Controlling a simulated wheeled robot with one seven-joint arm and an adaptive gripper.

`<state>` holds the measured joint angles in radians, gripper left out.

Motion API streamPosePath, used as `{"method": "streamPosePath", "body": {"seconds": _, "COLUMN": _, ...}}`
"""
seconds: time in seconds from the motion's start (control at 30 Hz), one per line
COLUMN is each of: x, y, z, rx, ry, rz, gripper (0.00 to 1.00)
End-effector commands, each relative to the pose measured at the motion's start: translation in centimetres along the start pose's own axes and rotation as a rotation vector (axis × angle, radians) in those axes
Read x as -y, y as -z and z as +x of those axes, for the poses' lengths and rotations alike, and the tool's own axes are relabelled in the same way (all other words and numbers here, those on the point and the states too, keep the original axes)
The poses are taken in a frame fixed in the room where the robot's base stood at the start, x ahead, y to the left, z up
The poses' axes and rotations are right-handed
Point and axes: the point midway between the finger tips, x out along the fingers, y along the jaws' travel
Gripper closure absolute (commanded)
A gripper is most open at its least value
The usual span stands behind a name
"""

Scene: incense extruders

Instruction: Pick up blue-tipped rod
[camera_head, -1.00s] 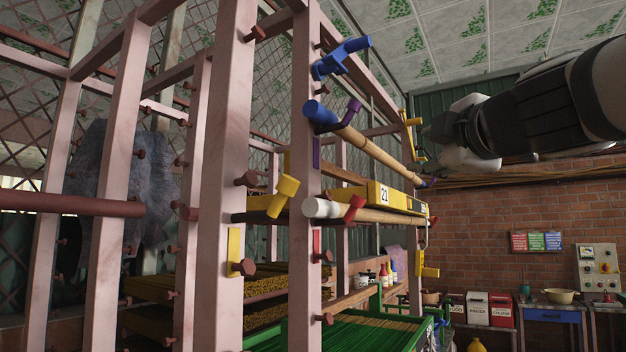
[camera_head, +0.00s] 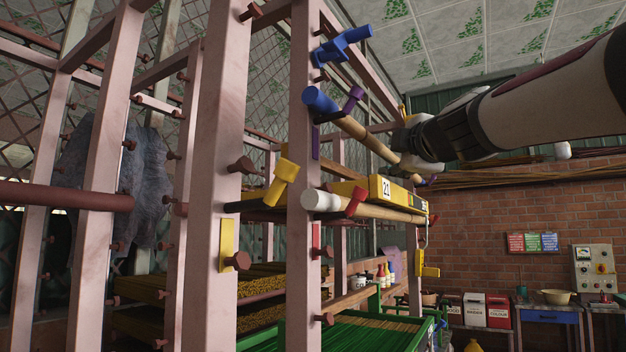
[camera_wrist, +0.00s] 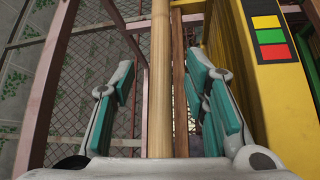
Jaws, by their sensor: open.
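The blue-tipped rod (camera_head: 366,141) is a pale wooden rod with a blue end cap. It rests on the rack, its blue end near the front post beside a blue peg and a purple peg. My gripper (camera_head: 408,150) is at the rod's farther part and hides some of it in the head view. In the wrist view, the rod (camera_wrist: 161,60) runs lengthwise between the two teal-padded fingers of my gripper (camera_wrist: 168,88). The fingers are spread, with a visible gap on both sides of the rod.
A white-tipped rod (camera_head: 375,212) lies below, beside a red peg. A yellow box marked 21 (camera_head: 380,189) stands on the rack close under my gripper; its yellow side (camera_wrist: 265,90) is close to the right finger. Pink rack posts (camera_head: 305,250) stand left.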

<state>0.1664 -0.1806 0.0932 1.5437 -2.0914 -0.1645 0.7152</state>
Motion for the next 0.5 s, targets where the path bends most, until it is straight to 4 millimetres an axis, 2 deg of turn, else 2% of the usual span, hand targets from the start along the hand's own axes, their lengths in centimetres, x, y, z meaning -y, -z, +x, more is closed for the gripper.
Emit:
{"method": "streamPosePath", "body": {"seconds": 0.03, "x": 0.3, "y": 0.0, "z": 1.0, "rx": -0.001, "ry": 0.002, "rz": 0.000, "gripper": 0.59}}
{"method": "streamPosePath", "body": {"seconds": 0.2, "x": 0.1, "y": 0.0, "z": 2.6, "rx": 0.001, "ry": -0.001, "rz": 0.000, "gripper": 0.59}}
{"method": "streamPosePath", "body": {"seconds": 0.47, "x": 0.1, "y": 0.0, "z": 2.9, "rx": 0.001, "ry": -0.001, "rz": 0.000, "gripper": 0.59}}
{"method": "streamPosePath", "body": {"seconds": 0.5, "x": 0.1, "y": 0.0, "z": 2.9, "rx": 0.001, "ry": -0.001, "rz": 0.000, "gripper": 0.61}}
